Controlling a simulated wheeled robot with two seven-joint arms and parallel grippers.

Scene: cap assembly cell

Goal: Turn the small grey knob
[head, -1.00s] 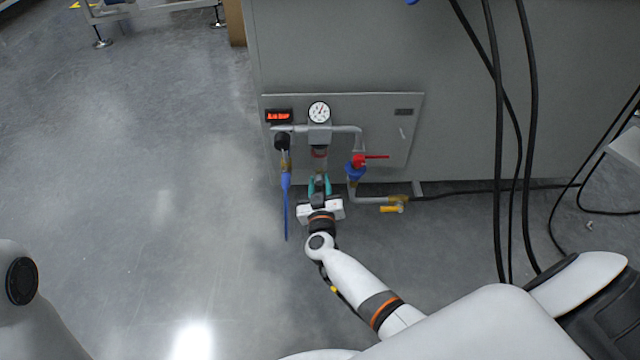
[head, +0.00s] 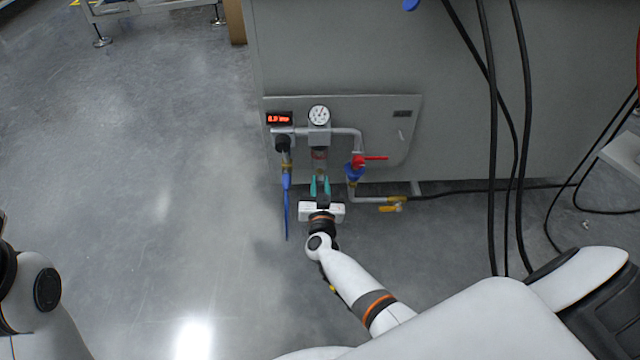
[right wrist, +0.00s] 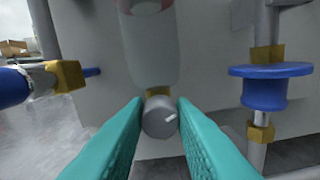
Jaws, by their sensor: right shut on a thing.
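The small grey knob (right wrist: 159,117) shows in the right wrist view below a clear cylindrical bowl (right wrist: 150,55), with a brass fitting above it. It has a light mark on its face. My right gripper (head: 320,184) is below the gauge assembly in the head view, pointing at the panel. Its teal fingers (right wrist: 158,126) are on either side of the knob in the right wrist view, shut on it. In the head view the knob is too small to make out clearly. My left gripper is out of view; only part of my left arm shows.
A round gauge (head: 319,115) and a red-lit display (head: 279,119) are above. Black cables (head: 492,130) hang further right. The floor at left is clear.

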